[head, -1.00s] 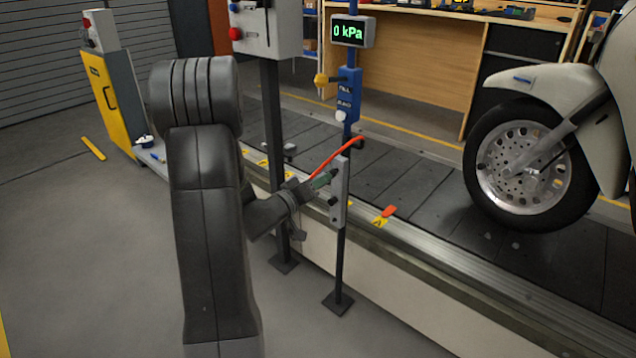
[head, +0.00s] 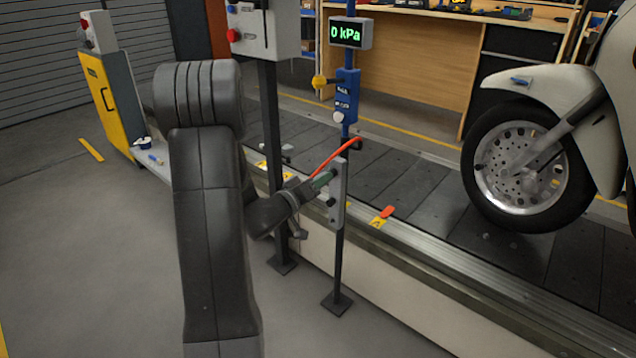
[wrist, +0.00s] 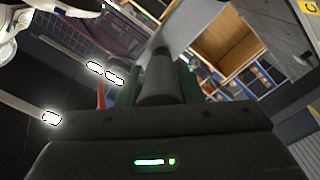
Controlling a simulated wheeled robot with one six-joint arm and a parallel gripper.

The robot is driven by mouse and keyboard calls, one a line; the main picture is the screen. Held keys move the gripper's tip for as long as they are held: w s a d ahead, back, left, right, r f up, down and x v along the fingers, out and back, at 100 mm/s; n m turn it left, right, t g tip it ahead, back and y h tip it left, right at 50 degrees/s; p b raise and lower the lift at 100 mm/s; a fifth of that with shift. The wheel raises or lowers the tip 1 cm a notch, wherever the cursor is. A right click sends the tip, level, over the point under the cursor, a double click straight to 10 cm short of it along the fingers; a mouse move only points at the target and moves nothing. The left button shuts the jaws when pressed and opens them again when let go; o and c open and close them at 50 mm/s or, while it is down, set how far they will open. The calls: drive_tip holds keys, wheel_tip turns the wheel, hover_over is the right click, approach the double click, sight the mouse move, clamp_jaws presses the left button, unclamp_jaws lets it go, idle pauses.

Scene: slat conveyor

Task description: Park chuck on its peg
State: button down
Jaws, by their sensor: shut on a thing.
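My gripper (head: 324,181), with green fingers, is at the upper part of a grey plate (head: 339,212) on a thin dark post. In the wrist view my gripper (wrist: 160,90) is shut on the chuck (wrist: 157,78), a dark cylinder between the green fingers. An orange-red hose (head: 338,149) runs up and right from the gripper; it also shows in the wrist view (wrist: 101,96). A dark peg (head: 331,202) shows on the plate just below the gripper. In the head view the gripper hides the chuck. I cannot tell whether the chuck touches the plate or a peg.
The slat conveyor (head: 420,185) runs behind the plate, with a scooter wheel (head: 515,170) at right. A control box (head: 262,28) on a post is close left. Floor in front is clear.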

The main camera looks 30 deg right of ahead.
drive_tip(key=shift+d, duration=0.1)
drive_tip(key=c, duration=0.9)
unclamp_jaws()
drive_tip(key=p+v, duration=0.3)
drive_tip(key=v, duration=1)
drive_tip(key=shift+a, duration=0.4)
drive_tip(key=shift+s+f, duration=0.1)
drive_tip(key=b+x, duration=0.3)
drive_tip(key=x, duration=1.1)
drive_tip(key=shift+s+a, duration=0.1)
drive_tip(key=shift+a, duration=0.05)
